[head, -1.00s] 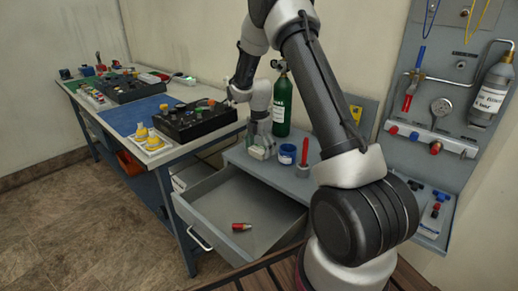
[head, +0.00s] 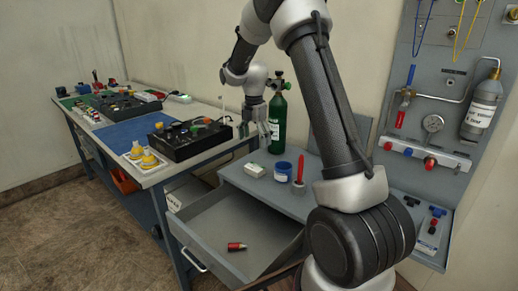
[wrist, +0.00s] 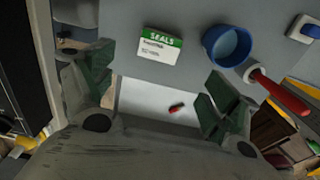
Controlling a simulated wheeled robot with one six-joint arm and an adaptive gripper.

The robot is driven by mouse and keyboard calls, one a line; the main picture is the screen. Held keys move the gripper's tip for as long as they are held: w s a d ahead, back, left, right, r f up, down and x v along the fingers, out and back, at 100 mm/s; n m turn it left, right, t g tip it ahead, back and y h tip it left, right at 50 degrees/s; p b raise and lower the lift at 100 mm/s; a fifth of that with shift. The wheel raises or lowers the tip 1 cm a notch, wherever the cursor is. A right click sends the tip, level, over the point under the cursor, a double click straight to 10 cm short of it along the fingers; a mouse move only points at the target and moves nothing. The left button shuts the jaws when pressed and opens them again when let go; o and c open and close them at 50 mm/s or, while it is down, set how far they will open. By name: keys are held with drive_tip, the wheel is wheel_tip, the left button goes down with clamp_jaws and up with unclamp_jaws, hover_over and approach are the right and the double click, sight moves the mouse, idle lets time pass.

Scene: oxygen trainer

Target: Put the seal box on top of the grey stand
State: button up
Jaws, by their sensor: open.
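The seal box (head: 255,170) is a small white box with a green top band. It lies on the grey top of the drawer stand (head: 285,196), left of a blue cup. In the wrist view the seal box (wrist: 160,46) shows its "SEALS" label, lying flat on the grey surface (wrist: 190,18) near the edge above the open drawer. My gripper (head: 258,134) hangs above and behind the box, apart from it. In the wrist view my gripper (wrist: 155,82) has its fingers spread wide, with nothing between them held.
The blue cup (head: 283,171) and a red tool (head: 299,170) stand right of the box. A green bottle (head: 278,122) stands behind. The drawer (head: 210,237) is open with a red piece (head: 237,246) inside. The workbench (head: 160,172) is at left.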

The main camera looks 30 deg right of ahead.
drive_tip(key=s+a+r+m+t, duration=0.1)
drive_tip(key=s+r+m+t, duration=0.1)
drive_tip(key=s+r+m, duration=1)
drive_tip(key=s+r+m+t, duration=0.1)
drive_tip(key=s+m, duration=0.4)
drive_tip(key=s, duration=0.7)
drive_tip(key=s+a+r+m+t, duration=0.1)
drive_tip(key=s+r+m, duration=0.2)
drive_tip(key=s, duration=0.9)
drive_tip(key=shift+s+r+m, duration=0.15)
drive_tip(key=shift+r+m, duration=0.05)
drive_tip(key=shift+m, duration=1)
